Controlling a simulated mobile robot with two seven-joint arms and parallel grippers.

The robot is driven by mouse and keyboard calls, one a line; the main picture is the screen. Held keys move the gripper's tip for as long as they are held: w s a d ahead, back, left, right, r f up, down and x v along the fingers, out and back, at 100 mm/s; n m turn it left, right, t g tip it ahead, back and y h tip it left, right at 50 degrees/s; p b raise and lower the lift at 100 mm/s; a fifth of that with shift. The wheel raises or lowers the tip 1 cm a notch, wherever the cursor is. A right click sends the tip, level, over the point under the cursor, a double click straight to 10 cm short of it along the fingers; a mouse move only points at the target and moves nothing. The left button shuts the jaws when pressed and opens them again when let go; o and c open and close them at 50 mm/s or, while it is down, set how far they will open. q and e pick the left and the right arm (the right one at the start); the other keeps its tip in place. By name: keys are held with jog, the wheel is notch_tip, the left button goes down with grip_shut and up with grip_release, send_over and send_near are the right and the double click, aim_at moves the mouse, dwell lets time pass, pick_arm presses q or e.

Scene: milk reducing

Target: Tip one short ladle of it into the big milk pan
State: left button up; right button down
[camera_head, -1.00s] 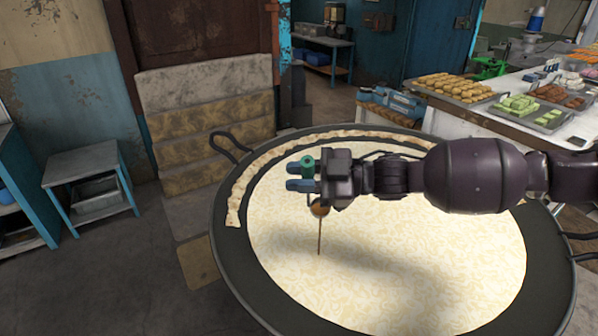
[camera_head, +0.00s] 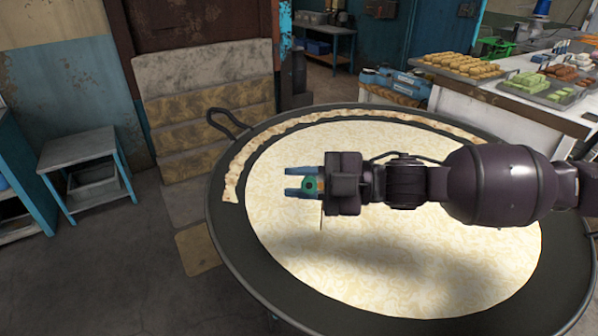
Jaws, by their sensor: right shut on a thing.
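The big milk pan (camera_head: 228,235) is wide, round and dark-rimmed, and fills the middle and right of the head view. Pale, cream-mottled milk (camera_head: 400,275) covers its inside, with a crusted band along the back rim. My right gripper (camera_head: 293,183) reaches in from the right over the milk. Its blue fingers are shut on a green handle end (camera_head: 310,184), seemingly the ladle's. The ladle's bowl is hidden behind the gripper. A thin brown line (camera_head: 321,220) shows just below the gripper; I cannot tell whether it is a stream or part of the ladle. My left gripper is out of view.
A looped handle (camera_head: 228,122) stands up at the pan's back left. A white counter (camera_head: 470,105) with sweet trays is behind right. A small grey-topped table (camera_head: 78,148) stands at the left, with stone steps (camera_head: 208,125) behind the pan. Floor at front left is clear.

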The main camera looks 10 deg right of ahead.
jog(key=s+f+n+b, duration=0.3)
jog(key=f+n, duration=0.1)
jog(key=f, duration=0.2)
jog(key=shift+s+a+f+n, duration=0.2)
jog(key=shift+a+n, duration=0.1)
jog(key=shift+a, duration=0.15)
dwell(0.6)
